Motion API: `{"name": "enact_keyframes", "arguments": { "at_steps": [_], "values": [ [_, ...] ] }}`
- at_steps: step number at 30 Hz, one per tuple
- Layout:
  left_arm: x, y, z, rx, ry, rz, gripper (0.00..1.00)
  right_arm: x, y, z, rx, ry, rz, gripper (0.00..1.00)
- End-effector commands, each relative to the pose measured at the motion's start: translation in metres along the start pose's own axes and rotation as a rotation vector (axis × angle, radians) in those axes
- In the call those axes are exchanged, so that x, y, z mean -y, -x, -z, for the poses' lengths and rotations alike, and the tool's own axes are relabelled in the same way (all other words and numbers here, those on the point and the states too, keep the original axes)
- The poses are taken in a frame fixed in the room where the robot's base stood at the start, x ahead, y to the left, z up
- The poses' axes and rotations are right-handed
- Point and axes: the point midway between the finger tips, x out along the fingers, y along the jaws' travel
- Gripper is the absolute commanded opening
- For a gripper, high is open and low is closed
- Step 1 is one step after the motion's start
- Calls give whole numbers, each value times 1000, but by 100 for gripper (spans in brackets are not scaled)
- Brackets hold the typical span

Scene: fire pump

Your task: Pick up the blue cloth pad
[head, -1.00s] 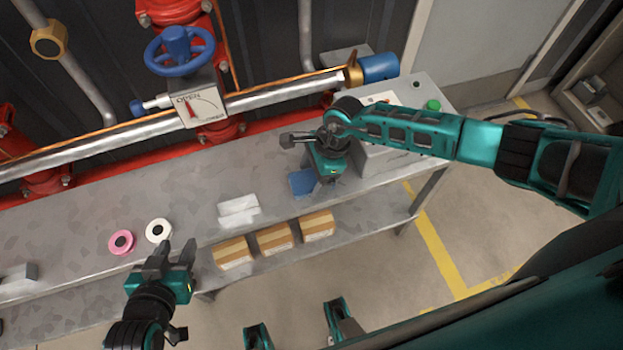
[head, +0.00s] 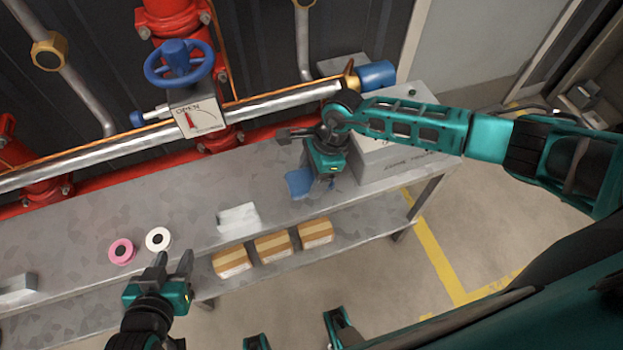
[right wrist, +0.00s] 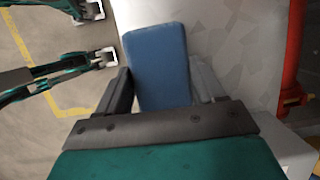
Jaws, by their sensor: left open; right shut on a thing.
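The blue cloth pad (head: 300,183) is at the front part of the grey bench top, partly hidden by my right gripper (head: 325,183). In the right wrist view the pad (right wrist: 158,66) lies between the two fingers of the right gripper (right wrist: 160,88), which is shut on it. In the head view the pad looks bent, with a part near the fingers; whether it is clear of the bench I cannot tell. My left gripper (head: 174,262) is open and empty, in front of the bench near the two tape rolls.
A pink roll (head: 122,251) and a white roll (head: 158,239) are on the bench (head: 200,190), with a white pad (head: 238,217) to their right. Several boxes (head: 273,247) sit on the lower shelf. A grey box (head: 395,160) stands right of my right gripper. Red pipework runs behind.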

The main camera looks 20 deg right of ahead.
Motion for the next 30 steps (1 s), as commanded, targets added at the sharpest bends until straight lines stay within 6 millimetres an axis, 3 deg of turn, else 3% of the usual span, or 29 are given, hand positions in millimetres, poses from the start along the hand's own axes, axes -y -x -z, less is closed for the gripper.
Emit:
{"name": "enact_keyframes", "arguments": {
  "at_steps": [1, 6, 15, 21, 30],
  "values": [
    [1, 3, 3, 0, 0, 2, 43, 2, 19, -5, 1, 4, 6, 39],
    [3, 7, 6, 0, -1, 6, 43, 1, 68, -20, -1, 3, 5, 39],
    [3, 9, 7, 4, 0, 6, 43, 1, 132, -40, -2, 1, 3, 39],
    [2, 9, 7, 6, 0, 4, 43, 0, 150, -46, -1, 0, 1, 39],
    [1, 9, 7, 7, 0, 2, 43, 0, 153, -47, -2, -1, 0, 39]
  ]
}}
